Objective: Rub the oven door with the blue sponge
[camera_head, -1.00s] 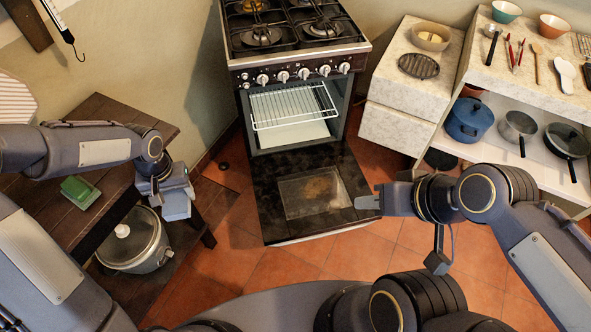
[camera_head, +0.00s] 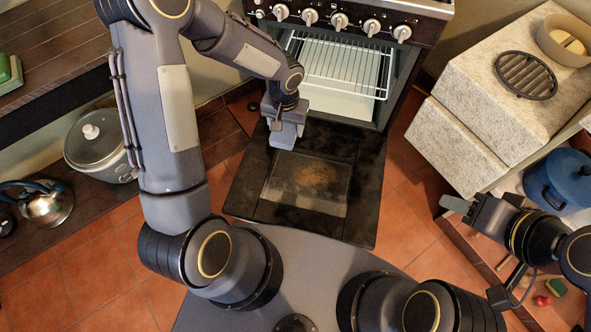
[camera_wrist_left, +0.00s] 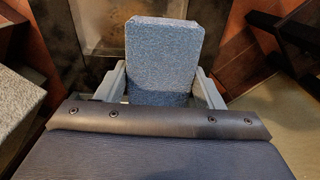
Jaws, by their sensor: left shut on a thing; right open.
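The oven door (camera_head: 250,196) is folded down open in front of the oven, with a brown stain (camera_head: 316,174) on its glass pane. My left gripper (camera_head: 285,135) is over the upper left part of the door. In the left wrist view it is shut on the blue sponge (camera_wrist_left: 163,52), which stands out between its two fingers. In the head view the sponge is mostly hidden by the gripper, and I cannot tell whether it touches the door. My right gripper (camera_head: 458,205) is open and empty, to the right of the door.
The oven's rack (camera_head: 340,62) shows inside the open oven. A stone cabinet (camera_head: 460,145) and a blue pot (camera_head: 560,180) stand at the right. A rice cooker (camera_head: 95,145) and a kettle (camera_head: 45,203) are on a low shelf at the left.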

